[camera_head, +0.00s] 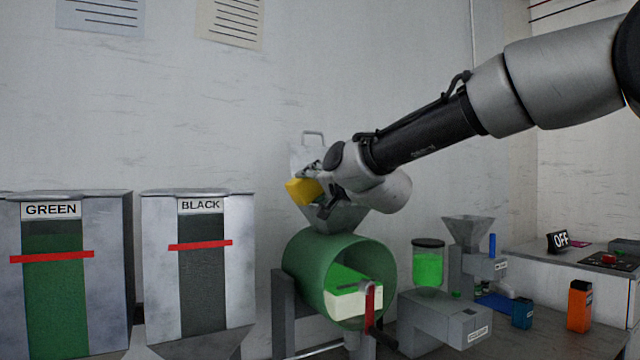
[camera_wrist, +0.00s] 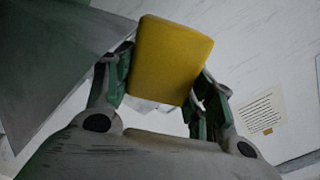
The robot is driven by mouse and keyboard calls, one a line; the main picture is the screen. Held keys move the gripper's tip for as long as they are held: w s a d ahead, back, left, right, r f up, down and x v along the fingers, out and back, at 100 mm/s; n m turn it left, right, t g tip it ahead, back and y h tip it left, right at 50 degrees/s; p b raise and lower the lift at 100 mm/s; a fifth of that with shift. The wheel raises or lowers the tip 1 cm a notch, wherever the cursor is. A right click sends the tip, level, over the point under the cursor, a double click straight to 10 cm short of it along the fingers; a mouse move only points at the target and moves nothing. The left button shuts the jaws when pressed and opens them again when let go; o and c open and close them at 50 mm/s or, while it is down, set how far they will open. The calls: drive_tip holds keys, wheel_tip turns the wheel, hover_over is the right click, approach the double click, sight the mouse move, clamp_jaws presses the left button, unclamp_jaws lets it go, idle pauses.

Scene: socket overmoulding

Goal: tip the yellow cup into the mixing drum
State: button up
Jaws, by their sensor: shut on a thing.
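The yellow cup (camera_head: 302,191) is held above the grey funnel (camera_head: 338,217) on top of the green mixing drum (camera_head: 305,262). The cup looks tilted in the head view; its mouth and contents cannot be made out. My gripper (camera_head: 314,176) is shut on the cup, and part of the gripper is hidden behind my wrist. In the wrist view the cup (camera_wrist: 170,62) sits between the two fingers of my gripper (camera_wrist: 163,88). Green and cream-coloured material shows inside the drum. No falling material is visible.
A raised grey lid (camera_head: 303,152) with a handle stands behind the funnel. The GREEN bin (camera_head: 105,275) and BLACK bin (camera_head: 240,265) are at left. A red crank (camera_head: 370,300) is on the drum front. A grey doser (camera_head: 435,320) with a green jar and an orange bottle (camera_head: 579,306) are at right.

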sight(290, 185)
drive_tip(key=shift+a+f, duration=0.1)
drive_tip(key=shift+f, duration=0.15)
drive_tip(key=shift+s+a+f+n, duration=0.35)
drive_tip(key=shift+a+f+n, duration=0.1)
drive_tip(key=shift+n, duration=0.4)
drive_tip(key=shift+s+a+f+n, duration=0.3)
drive_tip(key=shift+a+f+n, duration=0.1)
drive_tip(key=shift+n, duration=0.45)
drive_tip(key=shift+a, duration=0.1)
drive_tip(key=n, duration=0.1)
drive_tip(key=s+a+n, duration=0.1)
drive_tip(key=n, duration=0.1)
drive_tip(key=a+n, duration=0.1)
drive_tip(key=shift+s+a+r+n, duration=0.2)
drive_tip(key=shift+a+r+n, duration=0.05)
drive_tip(key=shift+r+n, duration=0.15)
drive_tip(key=n, duration=0.1)
drive_tip(key=a+n, duration=0.1)
drive_tip(key=shift+s+r+n, duration=0.35)
drive_tip(key=shift+r+n, duration=0.05)
drive_tip(key=shift+r, duration=0.1)
